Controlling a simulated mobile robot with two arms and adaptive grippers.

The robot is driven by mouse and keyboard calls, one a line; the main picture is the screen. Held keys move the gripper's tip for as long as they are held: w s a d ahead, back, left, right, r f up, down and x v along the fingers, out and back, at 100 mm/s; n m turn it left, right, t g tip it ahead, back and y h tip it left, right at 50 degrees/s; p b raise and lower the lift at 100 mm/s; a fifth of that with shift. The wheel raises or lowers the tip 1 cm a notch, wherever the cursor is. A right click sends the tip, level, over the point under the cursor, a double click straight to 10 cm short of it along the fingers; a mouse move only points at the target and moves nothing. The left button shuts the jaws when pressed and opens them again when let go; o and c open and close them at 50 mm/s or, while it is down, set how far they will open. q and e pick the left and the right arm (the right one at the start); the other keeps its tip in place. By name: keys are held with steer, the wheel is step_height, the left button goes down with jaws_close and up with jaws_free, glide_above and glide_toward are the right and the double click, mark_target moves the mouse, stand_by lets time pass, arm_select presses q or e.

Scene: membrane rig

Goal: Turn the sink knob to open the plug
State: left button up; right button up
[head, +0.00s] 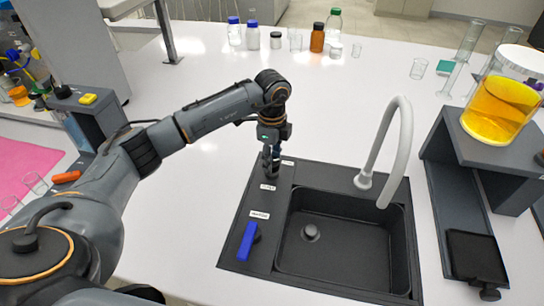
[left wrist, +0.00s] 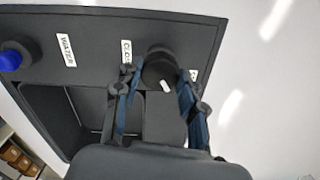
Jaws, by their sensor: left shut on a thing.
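The round black sink knob (left wrist: 160,66) sits on the dark panel beside the basin, with a short white mark on it. My left gripper (head: 271,163) points down at the panel left of the basin, its fingers on either side of the knob and shut on it. The left wrist view shows the gripper (left wrist: 157,88) with one blue-grey finger at each side of the knob. White labels near the knob are partly covered by the fingers. In the head view the gripper hides most of the knob. The black sink (head: 340,238) has a round plug (head: 310,232) in its basin. My right gripper is out of view.
A blue water handle (head: 247,241) stands on the panel's near part. A grey curved faucet (head: 403,135) rises behind the basin. A dark stand with a yellow-liquid vessel (head: 497,110) is at the right. Bottles (head: 317,38) stand at the back; the white counter between is clear.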

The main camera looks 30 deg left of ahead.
arm_select(q)
steer(key=shift+n, duration=1.2)
steer(key=o, duration=1.2)
steer(key=shift+c, duration=0.2)
step_height(320, 180, up, 12)
